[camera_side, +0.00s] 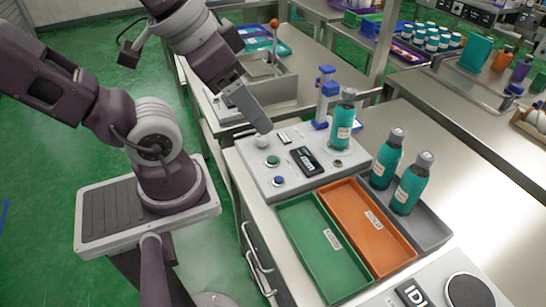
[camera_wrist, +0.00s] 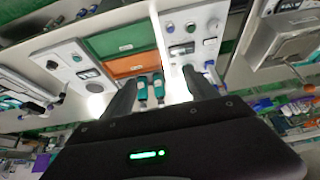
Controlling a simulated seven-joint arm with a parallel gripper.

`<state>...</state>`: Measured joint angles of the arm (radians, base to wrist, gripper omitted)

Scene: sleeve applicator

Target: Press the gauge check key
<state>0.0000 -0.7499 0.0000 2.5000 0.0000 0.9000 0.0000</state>
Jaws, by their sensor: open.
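A light-grey control box (camera_side: 255,176) stands on the bench. On its top are a green button (camera_side: 272,161), a blue button (camera_side: 278,181), a pale round button (camera_side: 262,141), a dark display (camera_side: 307,160) and a small dark round part (camera_side: 337,163). I cannot read which is the gauge check key. My gripper (camera_side: 265,130) points down over the box's back left, close to the pale button; contact cannot be told. In the wrist view my gripper (camera_wrist: 160,77) has its two fingers apart with nothing held. The box (camera_wrist: 178,15) appears beyond them.
A green tray (camera_side: 318,250) and an orange tray (camera_side: 368,228) lie in front of the box. Teal bottles stand at its right: one at the box's back right corner (camera_side: 342,122), two in a grey tray (camera_side: 432,233). A blue-capped item (camera_side: 325,95) stands behind.

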